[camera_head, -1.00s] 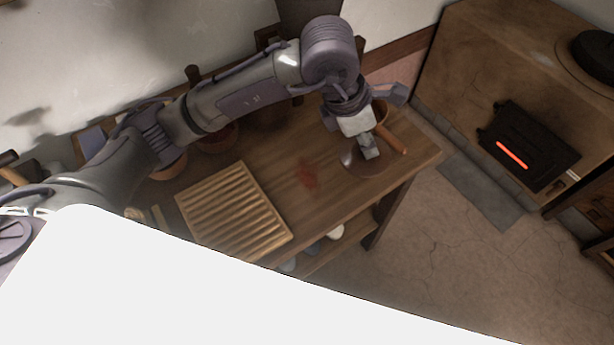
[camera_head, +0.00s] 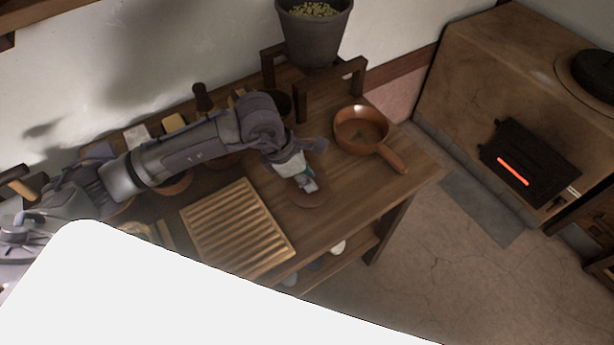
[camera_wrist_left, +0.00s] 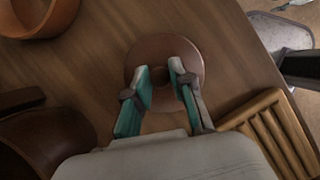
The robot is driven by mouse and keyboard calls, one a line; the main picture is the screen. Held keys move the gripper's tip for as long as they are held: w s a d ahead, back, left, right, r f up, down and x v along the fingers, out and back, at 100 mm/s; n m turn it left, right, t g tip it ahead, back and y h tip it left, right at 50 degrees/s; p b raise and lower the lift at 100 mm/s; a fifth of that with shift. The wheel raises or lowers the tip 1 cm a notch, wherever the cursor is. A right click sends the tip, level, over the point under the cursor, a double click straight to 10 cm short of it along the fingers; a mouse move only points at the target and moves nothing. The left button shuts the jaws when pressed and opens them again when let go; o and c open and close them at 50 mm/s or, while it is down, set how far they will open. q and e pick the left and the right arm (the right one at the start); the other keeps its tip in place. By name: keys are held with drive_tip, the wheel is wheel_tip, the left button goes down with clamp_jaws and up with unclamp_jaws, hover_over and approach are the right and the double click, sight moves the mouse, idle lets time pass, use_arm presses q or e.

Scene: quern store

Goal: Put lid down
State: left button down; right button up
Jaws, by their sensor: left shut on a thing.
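The lid (camera_head: 298,200) is a flat, round, reddish-brown disc over the worktop, between the ribbed board and the pan. In the left wrist view the lid (camera_wrist_left: 165,42) lies flat below the fingers. My left gripper (camera_head: 309,184) is shut on the lid's small central knob, which is partly hidden between the fingers (camera_wrist_left: 162,76). I cannot tell whether the lid touches the wood or hangs just above it. The terracotta pan (camera_head: 350,138) stands uncovered to the right, its handle pointing front right. My right gripper is not in view.
The ribbed wooden board (camera_head: 238,222) lies left of the lid. Behind are a wooden rack (camera_head: 330,88) and a grey pot of grain (camera_head: 313,40). Bowls stand under my left arm. The stove (camera_head: 500,100) is at right. The worktop (camera_head: 345,195) is bare right of the lid.

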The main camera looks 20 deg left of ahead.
use_arm(q)
drive_tip(key=shift+f, duration=0.4)
drive_tip(key=shift+f, duration=0.1)
drive_tip(key=shift+f, duration=0.15)
drive_tip(key=c, duration=1)
unclamp_jaws()
drive_tip(key=shift+r, duration=0.3)
drive_tip(key=v, duration=1.2)
